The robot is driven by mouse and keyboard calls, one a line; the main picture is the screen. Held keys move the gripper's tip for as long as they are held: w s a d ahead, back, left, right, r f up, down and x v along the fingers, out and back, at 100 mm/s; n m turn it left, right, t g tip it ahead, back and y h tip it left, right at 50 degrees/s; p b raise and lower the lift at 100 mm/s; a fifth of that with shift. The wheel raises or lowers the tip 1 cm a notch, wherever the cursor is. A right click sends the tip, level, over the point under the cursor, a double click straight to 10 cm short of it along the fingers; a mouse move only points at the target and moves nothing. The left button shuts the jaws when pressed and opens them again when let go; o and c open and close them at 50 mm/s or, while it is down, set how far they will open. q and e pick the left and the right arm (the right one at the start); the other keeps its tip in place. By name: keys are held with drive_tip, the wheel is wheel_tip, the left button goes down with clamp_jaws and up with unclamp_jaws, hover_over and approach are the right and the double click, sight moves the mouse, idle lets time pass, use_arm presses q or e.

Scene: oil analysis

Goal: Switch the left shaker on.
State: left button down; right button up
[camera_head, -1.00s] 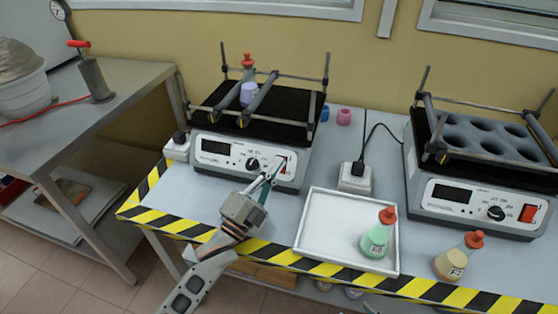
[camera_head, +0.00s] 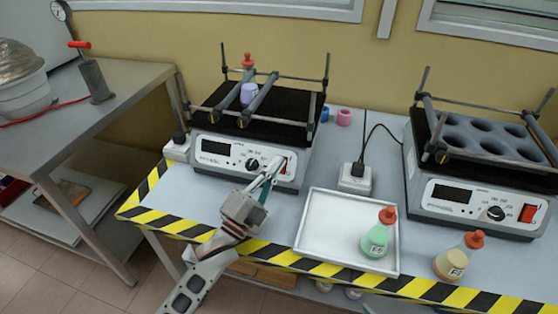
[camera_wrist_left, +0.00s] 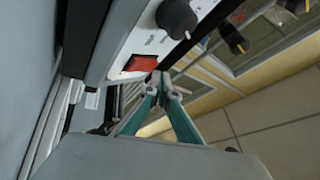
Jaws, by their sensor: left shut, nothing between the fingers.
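The left shaker (camera_head: 213,161) is a white-fronted box with a dark display, a black knob (camera_head: 252,163) and a black top platform. Its red switch (camera_wrist_left: 141,63) shows in the left wrist view, below the knob; in the head view the fingers partly cover it. My left gripper (camera_head: 277,163) is shut and empty, with its fingertips at the front panel by the switch. In the left wrist view the fingertips (camera_wrist_left: 164,82) are just beside the switch; I cannot tell whether they touch it. My right gripper is not in view.
A flask (camera_head: 248,66) with an orange stopper stands on the left shaker between bars. A white tray (camera_head: 318,230) holds a green flask (camera_head: 375,240). A second shaker (camera_head: 470,200) with a red switch is at the right.

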use_arm(q)
drive_tip(key=shift+f, duration=0.3)
drive_tip(key=shift+f, duration=0.3)
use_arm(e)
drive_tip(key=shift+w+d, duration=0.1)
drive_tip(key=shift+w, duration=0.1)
use_arm(q)
drive_tip(key=shift+s+f, duration=0.1)
drive_tip(key=shift+f, duration=0.05)
drive_tip(key=s+p, duration=0.1)
drive_tip(key=s+a+r+p, duration=0.1)
drive_tip(key=s+r+p, duration=0.1)
drive_tip(key=s, duration=0.1)
drive_tip(key=shift+s+a, duration=0.1)
drive_tip(key=shift+a, duration=0.2)
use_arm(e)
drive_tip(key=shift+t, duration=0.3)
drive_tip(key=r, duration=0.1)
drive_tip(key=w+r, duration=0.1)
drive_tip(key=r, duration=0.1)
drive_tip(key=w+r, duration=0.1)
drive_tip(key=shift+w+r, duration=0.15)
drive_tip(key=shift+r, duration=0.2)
